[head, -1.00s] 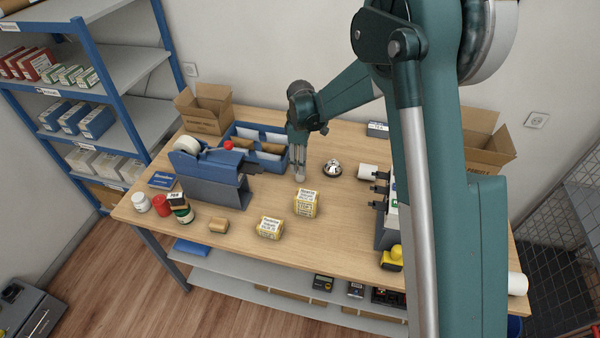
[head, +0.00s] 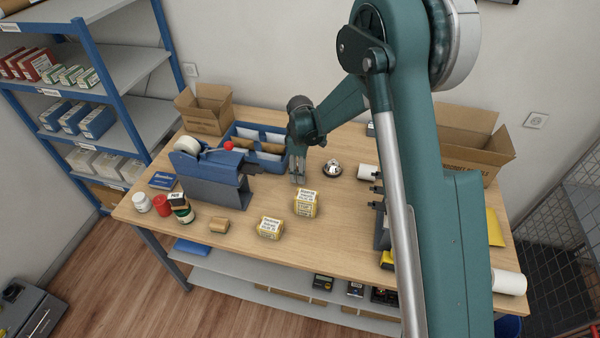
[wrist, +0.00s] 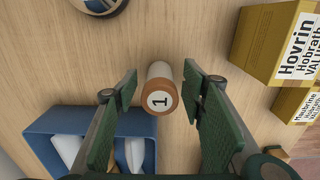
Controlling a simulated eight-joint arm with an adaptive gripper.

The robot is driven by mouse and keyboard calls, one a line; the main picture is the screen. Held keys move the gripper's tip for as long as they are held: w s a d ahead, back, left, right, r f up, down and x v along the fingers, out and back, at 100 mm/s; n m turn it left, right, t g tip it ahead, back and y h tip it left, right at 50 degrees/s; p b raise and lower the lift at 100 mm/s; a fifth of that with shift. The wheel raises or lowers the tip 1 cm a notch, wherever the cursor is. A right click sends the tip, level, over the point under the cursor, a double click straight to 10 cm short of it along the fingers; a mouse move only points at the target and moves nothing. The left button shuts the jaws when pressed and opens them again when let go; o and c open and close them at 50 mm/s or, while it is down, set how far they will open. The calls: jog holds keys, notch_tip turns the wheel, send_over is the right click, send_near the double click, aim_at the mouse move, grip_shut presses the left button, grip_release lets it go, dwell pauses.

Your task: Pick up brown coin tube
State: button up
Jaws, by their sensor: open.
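The brown coin tube (wrist: 160,91) stands upright on the table in the wrist view, with a brown rim, a pale side and a "1" on its top. My gripper (wrist: 163,84) is open, with one green finger on each side of the tube and gaps between them. In the head view my gripper (head: 297,180) points down at the table beside the blue sorting tray, and it hides most of the tube there.
Two yellow boxes (head: 306,204) (head: 269,228) stand in front.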

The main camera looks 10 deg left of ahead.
dwell(0.4)
jog(key=c, duration=1)
jog(key=shift+c, duration=0.2)
jog(key=shift+r, duration=0.1)
jog(key=shift+r, duration=4.9)
